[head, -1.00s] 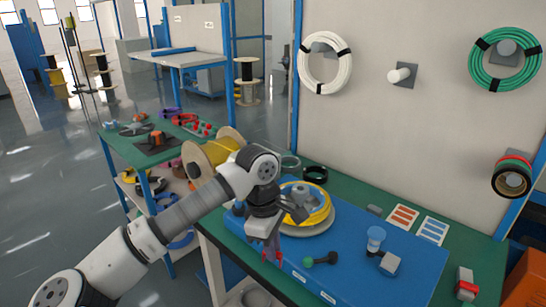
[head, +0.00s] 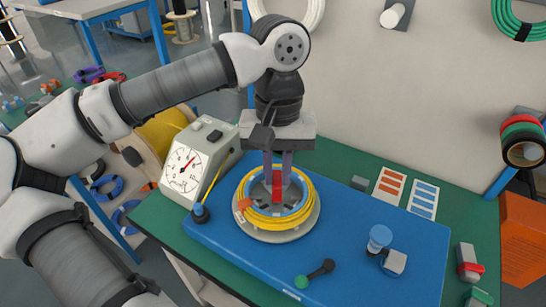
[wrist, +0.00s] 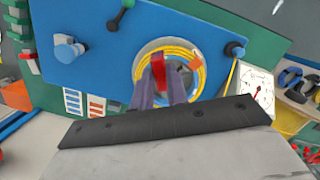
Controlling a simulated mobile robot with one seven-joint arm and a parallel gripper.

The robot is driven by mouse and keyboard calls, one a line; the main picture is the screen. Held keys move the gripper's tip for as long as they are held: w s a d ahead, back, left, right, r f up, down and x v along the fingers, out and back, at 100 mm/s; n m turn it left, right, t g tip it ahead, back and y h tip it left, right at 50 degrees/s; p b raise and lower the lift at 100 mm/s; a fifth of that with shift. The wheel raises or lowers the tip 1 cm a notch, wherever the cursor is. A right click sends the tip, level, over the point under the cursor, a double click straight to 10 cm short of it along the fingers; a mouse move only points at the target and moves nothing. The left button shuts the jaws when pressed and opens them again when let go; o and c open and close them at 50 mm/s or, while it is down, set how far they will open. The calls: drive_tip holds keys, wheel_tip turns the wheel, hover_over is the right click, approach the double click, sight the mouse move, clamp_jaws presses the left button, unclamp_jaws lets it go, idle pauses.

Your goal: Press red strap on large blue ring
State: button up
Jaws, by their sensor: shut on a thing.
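My gripper (head: 277,172) points straight down over the round turntable (head: 270,236) on the blue board. Its fingers are shut on a red strap (head: 277,186), which also shows between the fingers in the wrist view (wrist: 158,75). A yellow coil (head: 247,219) lies on the turntable, with a blue ring (head: 297,208) along its inner side. An orange strap (head: 243,204) sits on the coil's left side. The fingertips and strap are at the coil's far inner side. I cannot tell whether the strap touches the blue ring, as the fingers partly hide that area.
A dial gauge (head: 184,168) stands left of the coil, with a dark knobbed post (head: 200,213) in front. A green-tipped lever (head: 315,274) and blue-capped fixture (head: 380,240) are on the board (head: 345,225). The wall stands close behind.

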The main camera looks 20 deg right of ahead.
drive_tip(key=f, duration=0.1)
drive_tip(key=b, duration=0.5)
hover_over(276, 218)
drive_tip(key=shift+w+d+f, duration=0.1)
drive_tip(key=shift+w+f, duration=0.05)
drive_tip(key=shift+f, duration=3.25)
drive_tip(key=shift+f, duration=0.1)
drive_tip(key=shift+f+b, duration=1.4)
drive_tip(key=shift+b, duration=0.05)
drive_tip(key=shift+f+b, duration=0.6)
drive_tip(key=shift+b, duration=0.15)
drive_tip(key=o, duration=0.9)
drive_tip(key=shift+c, duration=0.2)
drive_tip(key=shift+r, duration=0.15)
